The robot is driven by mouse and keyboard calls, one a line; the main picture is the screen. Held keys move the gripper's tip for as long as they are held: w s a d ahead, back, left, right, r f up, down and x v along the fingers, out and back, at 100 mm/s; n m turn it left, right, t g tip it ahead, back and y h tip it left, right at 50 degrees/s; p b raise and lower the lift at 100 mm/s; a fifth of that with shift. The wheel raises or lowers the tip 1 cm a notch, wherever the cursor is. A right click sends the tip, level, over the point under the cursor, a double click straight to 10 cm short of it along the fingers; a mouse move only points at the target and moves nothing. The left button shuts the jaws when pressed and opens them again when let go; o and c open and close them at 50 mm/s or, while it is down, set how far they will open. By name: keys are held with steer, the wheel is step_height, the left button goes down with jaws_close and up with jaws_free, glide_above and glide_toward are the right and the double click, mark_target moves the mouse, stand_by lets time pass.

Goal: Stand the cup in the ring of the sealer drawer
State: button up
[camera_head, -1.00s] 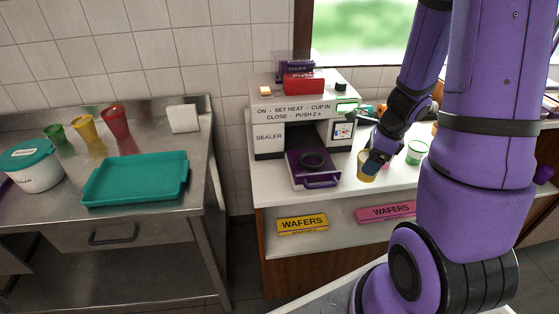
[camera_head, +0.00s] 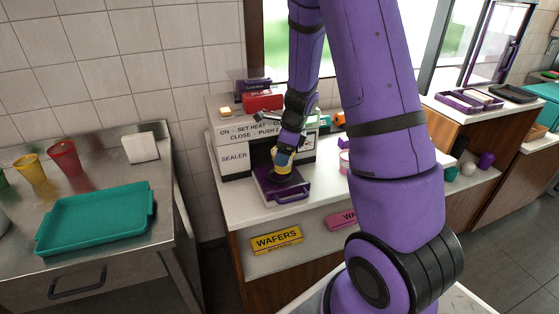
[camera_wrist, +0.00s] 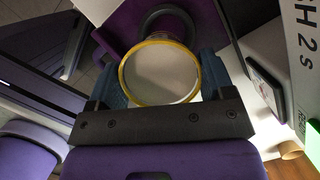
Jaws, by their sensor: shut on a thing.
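The cup is yellow-rimmed and pale inside; in the wrist view the cup (camera_wrist: 160,74) sits between the two fingers of my gripper (camera_wrist: 163,82), which is shut on it. In the head view the yellow cup (camera_head: 283,160) is upright over the purple sealer drawer (camera_head: 290,194), which is pulled out, with my gripper (camera_head: 283,155) around it. The dark ring (camera_wrist: 172,20) shows just beyond the cup's rim in the wrist view, on the purple drawer (camera_wrist: 125,33). The cup's base is hidden, so I cannot tell whether it is in the ring.
The white sealer (camera_head: 234,157) stands behind the drawer, with a red press block (camera_head: 262,100) on top. A yellow wafers box (camera_head: 276,239) and a pink one (camera_head: 341,220) lie on the shelf below. A teal tray (camera_head: 95,217) lies on the left steel table.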

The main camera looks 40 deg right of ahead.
steer(key=shift+w+a+f, duration=0.1)
steer(key=shift+w, duration=0.55)
steer(key=shift+f, duration=1.7)
steer(key=shift+f, duration=0.1)
steer(key=o, duration=1)
